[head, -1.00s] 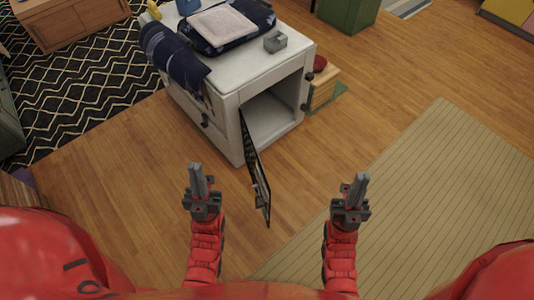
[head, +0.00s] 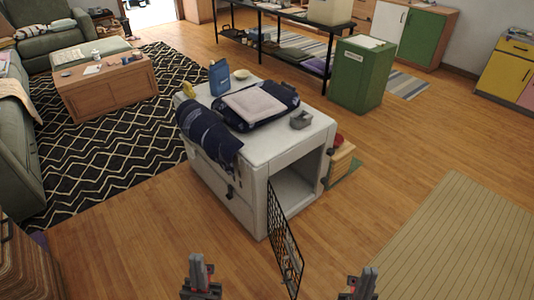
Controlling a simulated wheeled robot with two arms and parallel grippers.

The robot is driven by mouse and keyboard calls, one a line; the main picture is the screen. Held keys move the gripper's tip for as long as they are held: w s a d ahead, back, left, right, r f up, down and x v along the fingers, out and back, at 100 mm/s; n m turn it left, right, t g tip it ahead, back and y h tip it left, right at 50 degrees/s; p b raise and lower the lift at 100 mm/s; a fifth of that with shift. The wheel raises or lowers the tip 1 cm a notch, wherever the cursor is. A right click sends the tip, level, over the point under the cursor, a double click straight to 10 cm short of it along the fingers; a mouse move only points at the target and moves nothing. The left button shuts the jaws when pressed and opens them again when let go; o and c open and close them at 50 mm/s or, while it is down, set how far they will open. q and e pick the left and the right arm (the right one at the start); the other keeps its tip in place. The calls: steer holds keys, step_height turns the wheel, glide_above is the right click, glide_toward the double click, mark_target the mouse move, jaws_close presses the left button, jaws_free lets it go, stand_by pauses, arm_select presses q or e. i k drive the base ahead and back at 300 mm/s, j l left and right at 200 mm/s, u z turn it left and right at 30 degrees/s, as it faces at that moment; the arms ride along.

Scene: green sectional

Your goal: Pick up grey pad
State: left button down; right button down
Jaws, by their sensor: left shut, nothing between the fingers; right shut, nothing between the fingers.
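A pale pinkish-grey square pad (head: 257,104) lies flat on a dark navy patterned cushion (head: 285,95) on top of a white cabinet (head: 262,150). It is the only pad-like greyish thing I make out there. My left gripper (head: 197,264) is shut and empty at the bottom edge, in front of the cabinet. My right gripper (head: 366,275) is shut and empty at the bottom edge, right of the cabinet's open door. Both grippers are well apart from the pad.
The cabinet's dark mesh door (head: 285,242) hangs open towards me. A rolled navy cloth (head: 207,132), a blue carton (head: 219,78) and a small grey box (head: 301,120) share the top. A green bin (head: 357,78) stands behind right.

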mark_target(254, 105)
steer(key=i+j+z, duration=0.1)
steer(key=i+j, duration=0.15)
steer(key=i+j+z, duration=0.15)
steer(key=j, duration=0.2)
steer(key=i+j+z, duration=0.1)
steer(key=i+j, duration=0.15)
steer(key=i+j+z, duration=0.1)
steer(key=j, duration=0.3)
steer(key=i+j+z, duration=0.1)
steer(key=i+j, duration=0.2)
steer(key=i+j+z, duration=0.15)
steer(key=j, duration=0.3)
steer(key=i+j+z, duration=0.1)
steer(key=j, duration=0.3)
steer(key=i+j+z, duration=0.1)
steer(key=j, duration=0.3)
steer(key=i, duration=0.1)
